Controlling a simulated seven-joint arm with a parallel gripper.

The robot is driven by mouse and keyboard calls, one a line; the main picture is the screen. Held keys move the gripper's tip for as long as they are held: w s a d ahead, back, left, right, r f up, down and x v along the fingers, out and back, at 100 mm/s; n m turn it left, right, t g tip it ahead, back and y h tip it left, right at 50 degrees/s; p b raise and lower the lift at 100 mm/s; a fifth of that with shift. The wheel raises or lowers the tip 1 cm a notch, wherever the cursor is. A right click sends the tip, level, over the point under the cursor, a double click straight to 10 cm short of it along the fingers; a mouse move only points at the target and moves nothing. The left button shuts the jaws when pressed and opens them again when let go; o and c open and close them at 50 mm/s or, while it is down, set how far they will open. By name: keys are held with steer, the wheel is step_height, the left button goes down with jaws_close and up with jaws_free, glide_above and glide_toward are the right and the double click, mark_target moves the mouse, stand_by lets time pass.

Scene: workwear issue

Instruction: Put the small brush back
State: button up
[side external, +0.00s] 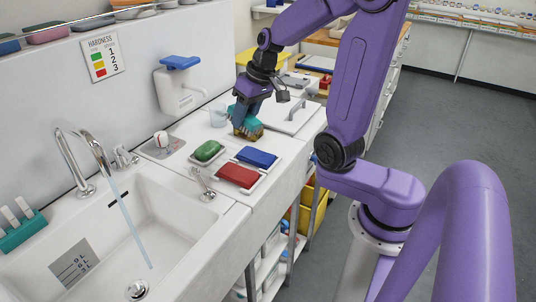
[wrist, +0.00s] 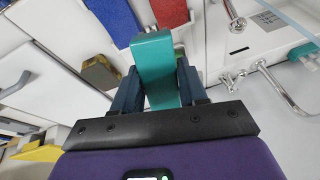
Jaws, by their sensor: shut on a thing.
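My gripper (side external: 246,112) is low over the white counter beyond the coloured pads. It is shut on a teal block (wrist: 154,60), which stands between the two fingers in the wrist view; this looks like the small brush, though no bristles show clearly. A brown and olive block (wrist: 98,72) lies beside the left finger in the wrist view, apart from the teal one. In the side view the fingers partly hide that area, and I cannot tell whether the teal block touches the counter.
A blue pad (side external: 256,157), a red pad (side external: 238,176) and a green oval piece (side external: 208,150) lie nearer the sink (side external: 100,250). A clear cup (side external: 218,117) stands close by my gripper. A dispenser (side external: 181,90) hangs on the wall. Water runs from the tap (side external: 92,150).

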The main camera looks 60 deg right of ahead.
steer(key=s+d+n+g+h, duration=0.1)
steer(key=s+d+g, duration=0.1)
steer(key=s+d, duration=0.35)
steer(key=s+d+n+g, duration=0.1)
steer(key=s+d+g, duration=0.15)
steer(key=s, duration=0.55)
glide_above(276, 144)
steer(key=shift+t, duration=0.35)
step_height(276, 144, down, 10)
steer(key=shift+s+r, duration=0.1)
steer(key=shift+s, duration=0.05)
steer(key=shift+w+d+f, duration=0.1)
steer(key=shift+w+f, duration=0.1)
steer(key=shift+f, duration=1.6)
steer(key=shift+f, duration=0.15)
steer(key=o, duration=1.1)
steer(key=shift+c, duration=0.2)
